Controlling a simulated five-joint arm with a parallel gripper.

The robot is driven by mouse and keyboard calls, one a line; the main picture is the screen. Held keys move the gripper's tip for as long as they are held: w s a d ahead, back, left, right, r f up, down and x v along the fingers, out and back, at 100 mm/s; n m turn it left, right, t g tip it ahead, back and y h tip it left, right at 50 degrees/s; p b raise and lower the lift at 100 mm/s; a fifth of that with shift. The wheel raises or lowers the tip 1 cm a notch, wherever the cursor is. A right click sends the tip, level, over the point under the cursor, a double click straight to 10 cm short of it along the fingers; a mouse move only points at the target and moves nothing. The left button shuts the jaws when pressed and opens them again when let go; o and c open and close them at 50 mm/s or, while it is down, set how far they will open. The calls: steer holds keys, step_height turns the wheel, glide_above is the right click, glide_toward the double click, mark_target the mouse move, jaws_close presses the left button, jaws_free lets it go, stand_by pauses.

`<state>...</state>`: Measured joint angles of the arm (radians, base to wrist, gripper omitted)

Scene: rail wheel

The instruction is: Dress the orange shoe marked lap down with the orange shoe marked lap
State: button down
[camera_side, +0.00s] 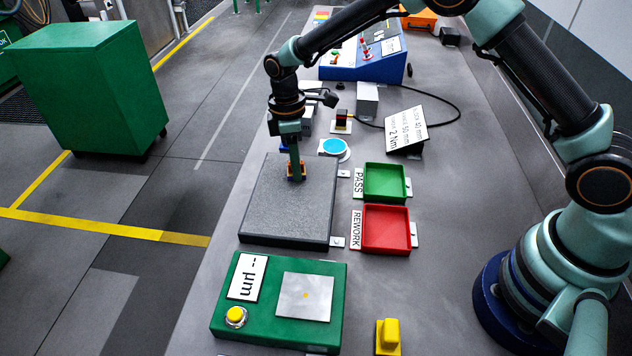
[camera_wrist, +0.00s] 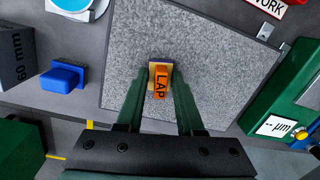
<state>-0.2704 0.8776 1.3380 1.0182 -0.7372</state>
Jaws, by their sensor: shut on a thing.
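The orange shoe marked LAP (camera_wrist: 162,84) is between the fingertips of my gripper (camera_wrist: 161,75) in the wrist view, its label facing the camera. My gripper is shut on it. In the side view my gripper (camera_side: 296,168) points straight down over the speckled grey plate (camera_side: 280,220), with bits of the orange shoe (camera_side: 302,170) showing beside the fingers. The shoe is at or just above the plate's surface; contact is hard to tell.
A green gauge box (camera_side: 262,318) with a µm display and a pale square plate stands in front. A green PASS tray (camera_side: 384,182) and a red REWORK tray (camera_side: 386,229) sit to the right. A blue disc (camera_side: 334,146) and small blocks stand behind. Most of the grey plate is clear.

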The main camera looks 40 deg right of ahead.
mark_target(290, 210)
steer(key=shift+s+a, duration=3.4)
steer(key=shift+s, duration=0.05)
steer(key=shift+w+d, duration=3.6)
steer(key=shift+s+a, duration=3.45)
steer(key=shift+s+a+r, duration=0.1)
steer(key=shift+a+r, duration=0.05)
step_height(290, 210, up, 8)
